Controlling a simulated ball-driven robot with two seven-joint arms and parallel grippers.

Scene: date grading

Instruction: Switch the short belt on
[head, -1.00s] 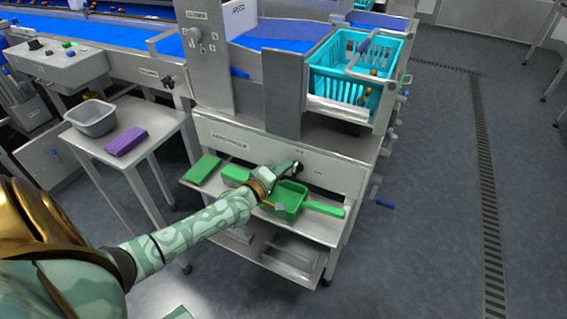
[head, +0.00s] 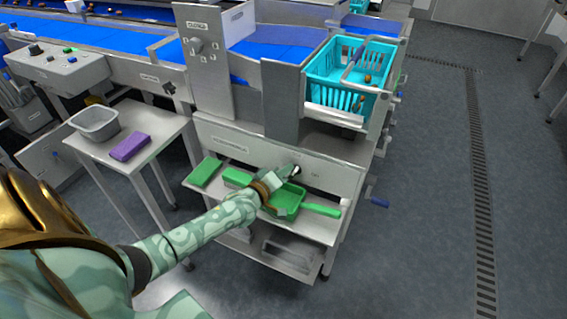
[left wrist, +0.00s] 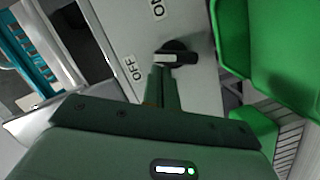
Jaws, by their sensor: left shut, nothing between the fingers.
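My left gripper (head: 293,173) is at the front panel (head: 325,174) of the steel machine, above the shelf. In the left wrist view its fingers (left wrist: 162,72) are shut and empty, with the tips right by a black rotary switch (left wrist: 183,50). I cannot tell whether they touch it. The switch's pale pointer faces left in that view, nearer the OFF label (left wrist: 131,69) than the ON label (left wrist: 158,9). In the head view the gripper largely hides the switch. My right gripper is not in view.
A green scoop (head: 321,210) and a green block (head: 204,172) lie on the shelf under the panel. A turquoise basket (head: 333,95) stands above. A side table (head: 160,124) holds a grey tub (head: 95,125) and a purple block (head: 129,146). The floor at right is clear.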

